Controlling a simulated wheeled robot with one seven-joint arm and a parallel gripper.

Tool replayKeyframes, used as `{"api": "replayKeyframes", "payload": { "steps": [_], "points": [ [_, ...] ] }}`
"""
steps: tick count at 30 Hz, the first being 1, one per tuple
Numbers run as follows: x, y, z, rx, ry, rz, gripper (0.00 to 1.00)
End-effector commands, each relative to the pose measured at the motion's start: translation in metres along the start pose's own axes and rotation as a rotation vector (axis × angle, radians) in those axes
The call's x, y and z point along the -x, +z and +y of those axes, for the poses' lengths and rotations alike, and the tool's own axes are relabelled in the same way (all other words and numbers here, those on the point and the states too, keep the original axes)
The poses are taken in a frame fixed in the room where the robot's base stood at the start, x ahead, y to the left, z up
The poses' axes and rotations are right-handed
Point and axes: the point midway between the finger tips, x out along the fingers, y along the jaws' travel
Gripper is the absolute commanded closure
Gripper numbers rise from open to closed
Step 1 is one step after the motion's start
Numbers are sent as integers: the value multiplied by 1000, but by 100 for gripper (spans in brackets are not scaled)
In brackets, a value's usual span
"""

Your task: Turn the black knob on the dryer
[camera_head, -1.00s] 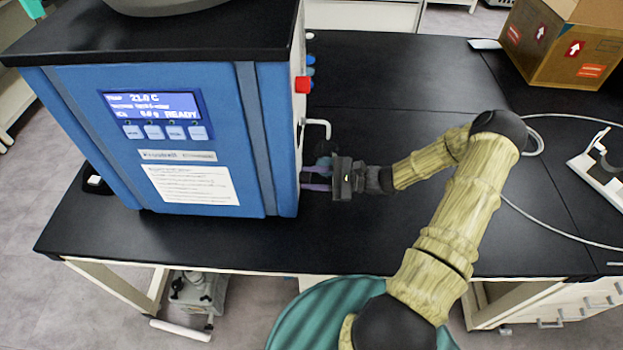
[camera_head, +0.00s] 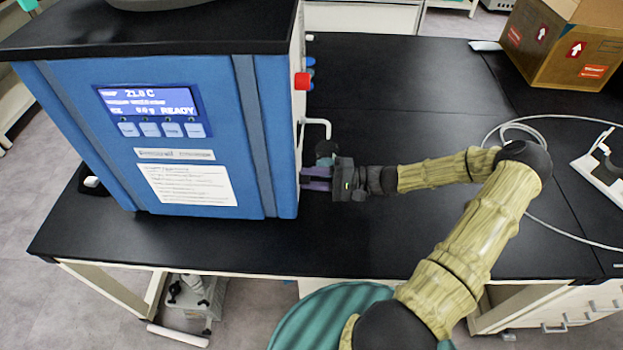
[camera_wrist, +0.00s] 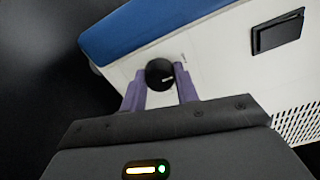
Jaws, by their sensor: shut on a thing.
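The blue freeze dryer (camera_head: 205,95) stands on the left of the black bench, its display lit and reading READY. The black knob (camera_wrist: 158,73) is on the dryer's white side panel (camera_wrist: 215,55), with a short light mark on its face. My gripper (camera_wrist: 160,82) has its two purple fingers on either side of the knob, shut on it. In the head view my gripper (camera_head: 312,180) reaches the dryer's right side, low down. There the knob is hidden by the fingers and the dryer's edge.
A red knob (camera_head: 302,81) and a white bent pipe (camera_head: 318,123) stick out above my gripper. A cardboard box (camera_head: 567,45) and a white stand (camera_head: 603,168) sit at the right with a loose cable (camera_head: 575,232). The bench's middle is clear.

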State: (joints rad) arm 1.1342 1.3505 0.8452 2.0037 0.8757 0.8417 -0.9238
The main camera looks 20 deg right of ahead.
Motion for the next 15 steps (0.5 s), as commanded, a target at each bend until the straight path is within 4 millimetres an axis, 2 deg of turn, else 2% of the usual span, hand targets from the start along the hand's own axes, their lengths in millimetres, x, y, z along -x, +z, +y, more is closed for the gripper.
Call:
{"api": "replayKeyframes", "payload": {
  "steps": [15],
  "points": [
    [0,0,1,45,1,0,92]
  ]
}}
